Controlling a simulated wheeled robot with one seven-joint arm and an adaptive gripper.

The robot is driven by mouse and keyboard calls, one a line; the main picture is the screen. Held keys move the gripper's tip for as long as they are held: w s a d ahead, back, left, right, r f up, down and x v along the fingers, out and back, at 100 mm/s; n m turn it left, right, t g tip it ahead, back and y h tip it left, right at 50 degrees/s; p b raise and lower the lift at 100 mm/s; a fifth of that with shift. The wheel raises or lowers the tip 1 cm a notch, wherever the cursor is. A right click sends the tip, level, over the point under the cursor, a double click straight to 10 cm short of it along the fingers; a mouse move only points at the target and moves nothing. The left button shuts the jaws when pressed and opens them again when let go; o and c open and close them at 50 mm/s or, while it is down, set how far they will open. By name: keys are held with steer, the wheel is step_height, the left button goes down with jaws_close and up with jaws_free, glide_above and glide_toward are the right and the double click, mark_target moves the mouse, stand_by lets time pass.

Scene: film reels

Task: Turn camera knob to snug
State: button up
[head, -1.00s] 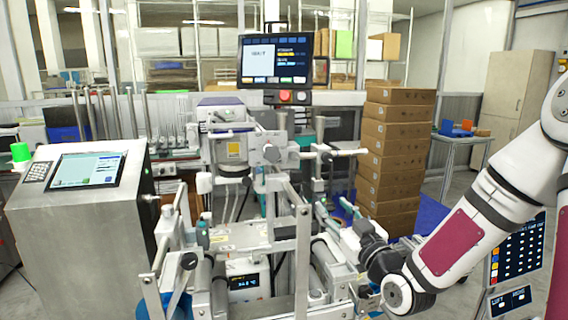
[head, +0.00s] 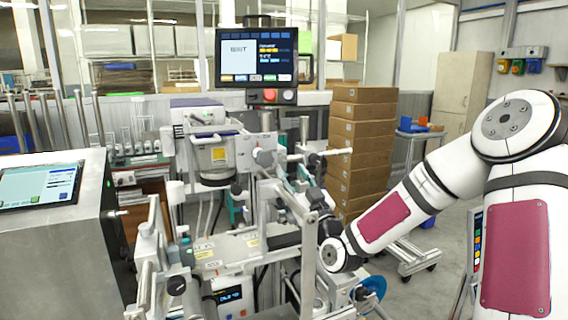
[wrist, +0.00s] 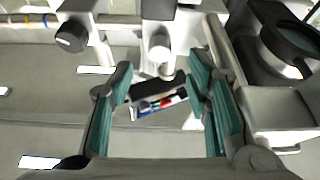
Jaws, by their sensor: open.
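My gripper (wrist: 160,90) is open in the wrist view, its two teal-padded fingers apart. A light, rounded knob-like post (wrist: 159,48) stands just beyond the gap between the fingertips. A dark bar-shaped part (wrist: 158,88) shows in the gap below it; I cannot tell whether either finger touches it. A black round knob (wrist: 72,36) sits on the frame at upper left, outside the fingers. I cannot tell for sure which one is the camera knob. In the head view, my gripper (head: 288,192) reaches into the machine (head: 225,250) from the right, partly hidden among its bars.
A dark ring-shaped part (wrist: 292,40) and metal brackets are close to the right finger. A monitor (head: 258,57) stands above the machine. A metal console (head: 60,240) is at left. Stacked cardboard boxes (head: 362,140) stand behind. Floor is open at right.

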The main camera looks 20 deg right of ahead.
mark_target(283, 160)
steer(key=shift+x, duration=2.7)
steer(key=shift+c, duration=0.5)
jaws_close()
